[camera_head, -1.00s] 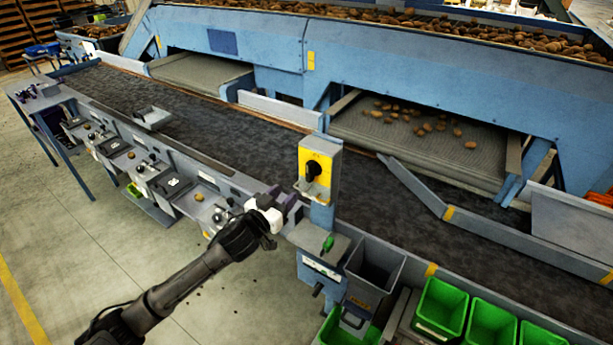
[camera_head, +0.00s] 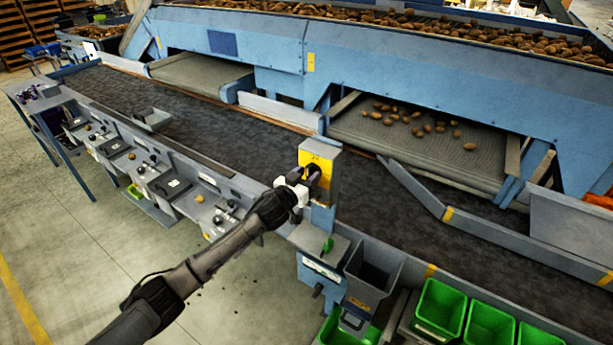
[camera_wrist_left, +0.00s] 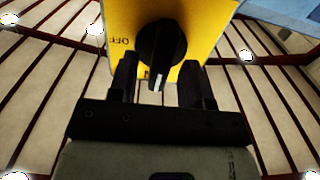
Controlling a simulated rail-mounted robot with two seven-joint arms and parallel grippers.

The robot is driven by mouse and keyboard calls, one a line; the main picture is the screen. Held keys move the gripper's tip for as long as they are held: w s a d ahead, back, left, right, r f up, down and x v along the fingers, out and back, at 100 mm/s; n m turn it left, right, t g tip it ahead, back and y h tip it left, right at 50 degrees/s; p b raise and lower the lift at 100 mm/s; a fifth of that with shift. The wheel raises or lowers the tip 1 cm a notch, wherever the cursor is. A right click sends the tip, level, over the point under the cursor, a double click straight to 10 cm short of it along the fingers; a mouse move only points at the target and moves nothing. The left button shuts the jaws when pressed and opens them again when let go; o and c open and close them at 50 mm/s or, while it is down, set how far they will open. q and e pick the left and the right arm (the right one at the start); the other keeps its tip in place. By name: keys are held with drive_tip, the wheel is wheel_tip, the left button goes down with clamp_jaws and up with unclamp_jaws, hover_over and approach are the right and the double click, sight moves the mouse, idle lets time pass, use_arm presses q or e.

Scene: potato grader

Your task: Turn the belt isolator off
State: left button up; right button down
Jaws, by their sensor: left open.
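The belt isolator (camera_head: 327,162) is a grey box with a yellow face on a post beside the belt. Its black rotary knob shows in the left wrist view (camera_wrist_left: 161,50), with a white pointer mark directed down, toward the gripper. The word OFF is printed on the yellow face, left of the knob. My left gripper (camera_head: 305,177) is open in front of the yellow face. In the left wrist view its two dark fingers (camera_wrist_left: 160,80) stand either side of the knob's lower end, with gaps visible. My right gripper is not in view.
The dark conveyor belt (camera_head: 240,124) runs behind the isolator. Below it are a grey bin (camera_head: 372,268) and a green lever (camera_head: 328,244). Green crates (camera_head: 440,308) stand at lower right. Stations with small controls (camera_head: 150,172) line the belt at left.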

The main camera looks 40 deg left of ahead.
use_arm(q)
drive_tip(key=shift+c, duration=0.5)
clamp_jaws()
